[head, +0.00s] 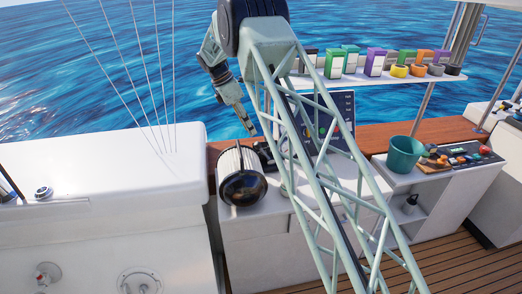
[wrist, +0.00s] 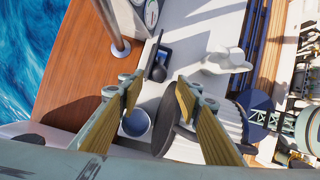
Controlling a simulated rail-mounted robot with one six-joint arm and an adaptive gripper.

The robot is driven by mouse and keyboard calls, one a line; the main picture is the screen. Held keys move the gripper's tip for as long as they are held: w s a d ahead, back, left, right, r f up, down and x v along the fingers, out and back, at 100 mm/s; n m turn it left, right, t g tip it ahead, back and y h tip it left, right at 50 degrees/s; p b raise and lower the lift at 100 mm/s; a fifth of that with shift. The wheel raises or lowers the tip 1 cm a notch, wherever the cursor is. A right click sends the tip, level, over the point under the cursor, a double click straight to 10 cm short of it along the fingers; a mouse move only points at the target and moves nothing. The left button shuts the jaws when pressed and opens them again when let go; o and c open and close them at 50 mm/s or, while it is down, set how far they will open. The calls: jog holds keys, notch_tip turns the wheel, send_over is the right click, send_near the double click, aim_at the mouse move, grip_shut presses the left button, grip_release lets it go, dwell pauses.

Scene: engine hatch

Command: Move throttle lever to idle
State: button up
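A small black lever with a rounded knob (wrist: 158,72) stands on the pale counter in the wrist view, ahead of my fingers; it looks like the throttle lever. In the head view a dark fitting (head: 264,154), likely the same unit, is partly hidden by my arm. My gripper (head: 247,130) points down above the counter near it. In the wrist view my gripper (wrist: 158,98) is open, with its two yellowish pads apart and nothing between them. The lever is beyond the fingertips, with no visible contact. Its exact setting cannot be told.
A blue cup (wrist: 136,124) and a white bladed part (wrist: 228,61) flank the lever area. A control panel (head: 345,106), a shelf (head: 385,78) of boxes and a teal bucket (head: 404,155) are to the right.

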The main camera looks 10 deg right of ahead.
aim_at(261, 149)
jog(key=shift+f, duration=0.1)
jog(key=shift+b+x, duration=0.5)
jog(key=shift+x, duration=6.3)
jog(key=shift+c, duration=0.7)
grip_shut()
